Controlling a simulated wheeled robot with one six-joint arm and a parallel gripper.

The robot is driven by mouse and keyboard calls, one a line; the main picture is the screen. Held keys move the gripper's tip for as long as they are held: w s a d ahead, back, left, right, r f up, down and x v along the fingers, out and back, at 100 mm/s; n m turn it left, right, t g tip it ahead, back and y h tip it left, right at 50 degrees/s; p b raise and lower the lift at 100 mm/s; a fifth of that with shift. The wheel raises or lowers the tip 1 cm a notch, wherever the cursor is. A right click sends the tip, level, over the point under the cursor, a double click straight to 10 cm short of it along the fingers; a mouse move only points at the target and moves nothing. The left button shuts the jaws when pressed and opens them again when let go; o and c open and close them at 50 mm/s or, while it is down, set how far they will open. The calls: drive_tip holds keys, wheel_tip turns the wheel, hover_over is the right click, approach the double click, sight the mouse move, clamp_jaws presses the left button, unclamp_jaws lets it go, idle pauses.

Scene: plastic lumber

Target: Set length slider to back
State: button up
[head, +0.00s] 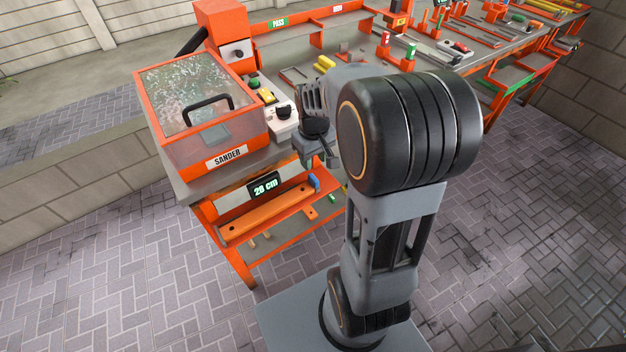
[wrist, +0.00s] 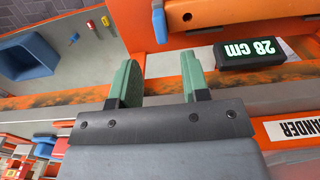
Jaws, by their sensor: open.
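A blue slider knob (head: 314,183) shows at the right end of the slanted orange rail under the sander, right of the black length display (head: 264,187). In the wrist view the blue knob (wrist: 159,24) is at the top, and the display (wrist: 249,53) reads 28 cm. My gripper (head: 318,160) is above and close to the knob in the head view, partly hidden by my arm. In the wrist view my gripper (wrist: 161,75) has its green fingers apart, with nothing between them. The knob lies beyond the fingertips, apart from them.
The sander (head: 205,130) with its clear lid and black handle stands on the bench at left. A tool table (head: 460,45) stretches to the back right. The paved floor at left is free.

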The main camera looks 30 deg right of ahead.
sight(313, 177)
wheel_tip(313, 177, down, 8)
drive_tip(key=shift+f+b, duration=0.15)
drive_tip(key=shift+b, duration=0.45)
drive_tip(key=shift+c, duration=0.3)
clamp_jaws()
